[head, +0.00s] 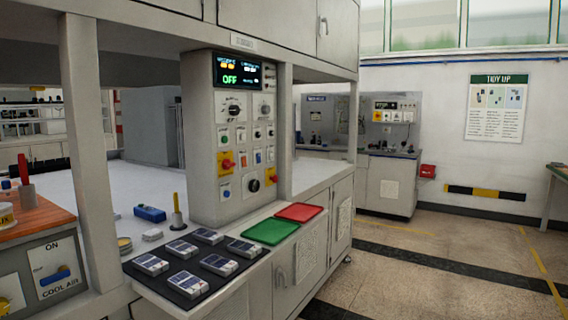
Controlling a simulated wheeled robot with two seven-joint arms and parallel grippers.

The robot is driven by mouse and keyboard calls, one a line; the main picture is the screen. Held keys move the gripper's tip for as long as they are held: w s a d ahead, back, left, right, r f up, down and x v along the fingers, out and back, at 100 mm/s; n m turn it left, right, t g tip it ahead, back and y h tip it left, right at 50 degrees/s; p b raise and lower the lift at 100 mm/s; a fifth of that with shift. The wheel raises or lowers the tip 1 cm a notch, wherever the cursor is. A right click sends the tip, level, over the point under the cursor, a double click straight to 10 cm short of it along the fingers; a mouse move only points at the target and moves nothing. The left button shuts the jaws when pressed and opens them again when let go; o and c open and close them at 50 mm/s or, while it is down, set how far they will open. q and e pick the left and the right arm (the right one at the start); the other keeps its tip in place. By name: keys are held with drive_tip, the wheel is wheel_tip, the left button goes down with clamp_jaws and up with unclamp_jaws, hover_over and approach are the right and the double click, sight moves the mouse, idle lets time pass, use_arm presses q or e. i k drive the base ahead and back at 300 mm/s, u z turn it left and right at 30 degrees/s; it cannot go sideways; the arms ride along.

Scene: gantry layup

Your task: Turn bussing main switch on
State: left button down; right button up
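A grey control panel (217,148) stands upright on the bench, left of centre. Its dark display (238,75) at the top reads "OFF" in green. Two red rotary switches on yellow plates show on the panel, one at the left (227,163) and one lower right (270,177). Black rotary knobs sit above (233,110) and below (254,186), among several small buttons and switches. The small labels are unreadable, so I cannot tell which control is the bussing main switch. Neither gripper is in view.
A black mat (141,280) with several boxed devices lies before the panel, beside a green tray (269,232) and red tray (299,212). A cabinet post (90,150) stands at left, near a "COOL AIR" switch box (50,272). Floor at right (430,270) is clear.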

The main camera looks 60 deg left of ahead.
sight(226, 164)
drive_tip(key=i, duration=0.75)
drive_tip(key=u, duration=2.95)
